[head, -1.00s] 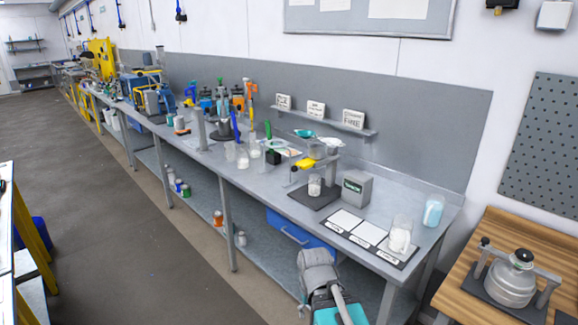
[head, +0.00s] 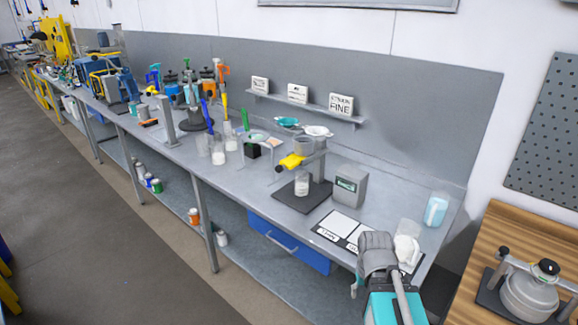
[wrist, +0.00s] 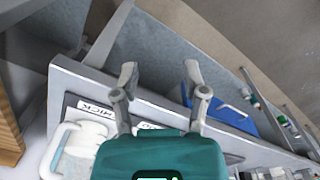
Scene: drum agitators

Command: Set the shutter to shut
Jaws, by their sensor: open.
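A yellow shutter handle (head: 291,162) sticks out to the front left under a grey hopper (head: 303,146) on a stand at the middle of the bench. I cannot tell from its angle whether the shutter is open or shut. A clear beaker (head: 301,185) with white contents stands below it on a dark base (head: 318,198). My gripper (wrist: 159,72) is open and empty in the wrist view, its fingers spread above the bench's front edge. In the head view my arm is at the lower right, apart from the handle; the fingers are not clear there.
A grey display box (head: 349,186) stands right of the hopper stand. Labelled white pads (head: 341,222) and a jug (wrist: 88,138) lie near the front edge. A blue drawer (head: 288,243) hangs below the bench top. Tall colored-handled tools stand farther left.

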